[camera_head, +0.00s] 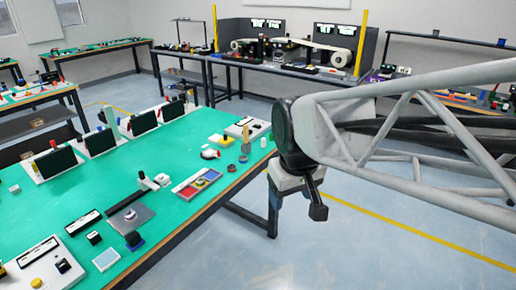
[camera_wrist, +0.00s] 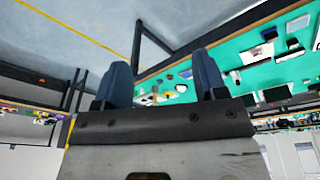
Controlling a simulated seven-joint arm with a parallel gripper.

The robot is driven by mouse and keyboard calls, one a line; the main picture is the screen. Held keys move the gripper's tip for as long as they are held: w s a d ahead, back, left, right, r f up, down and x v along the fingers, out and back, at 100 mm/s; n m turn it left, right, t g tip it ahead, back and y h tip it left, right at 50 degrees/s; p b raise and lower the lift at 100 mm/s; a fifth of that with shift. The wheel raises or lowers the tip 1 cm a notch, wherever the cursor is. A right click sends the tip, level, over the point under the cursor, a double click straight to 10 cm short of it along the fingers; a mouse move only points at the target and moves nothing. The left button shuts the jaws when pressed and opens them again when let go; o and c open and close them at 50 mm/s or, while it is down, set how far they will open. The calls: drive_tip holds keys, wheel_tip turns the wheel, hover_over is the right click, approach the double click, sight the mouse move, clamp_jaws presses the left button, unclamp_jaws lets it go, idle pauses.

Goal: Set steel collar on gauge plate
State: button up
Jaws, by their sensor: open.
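A grey metal plate (camera_head: 123,222), which looks like the gauge plate, lies on the green table at the lower left of the head view. A small round pale piece (camera_head: 130,214) is on it; I cannot tell whether this is the steel collar. My gripper (camera_wrist: 163,78) is open, its two blue-grey fingers spread apart with nothing held between them. In the head view its arm reaches in from the right, and the hand hangs beyond the table's right edge, apart from the plate. The steel collar cannot be picked out for certain in either view.
The green table (camera_head: 150,185) also holds a tray with coloured sections (camera_head: 197,184), a white arm-like fixture (camera_head: 148,181), a dark knob on a blue base (camera_head: 134,240) and several dark screens at the back. Bare floor (camera_head: 340,245) lies right of the table.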

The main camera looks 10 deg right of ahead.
drive_tip(key=s+d+f+m, duration=0.2)
drive_tip(key=s+d, duration=0.1)
drive_tip(key=s, duration=0.5)
drive_tip(key=shift+s+d+f+m, duration=0.15)
drive_tip(key=shift+m, duration=0.25)
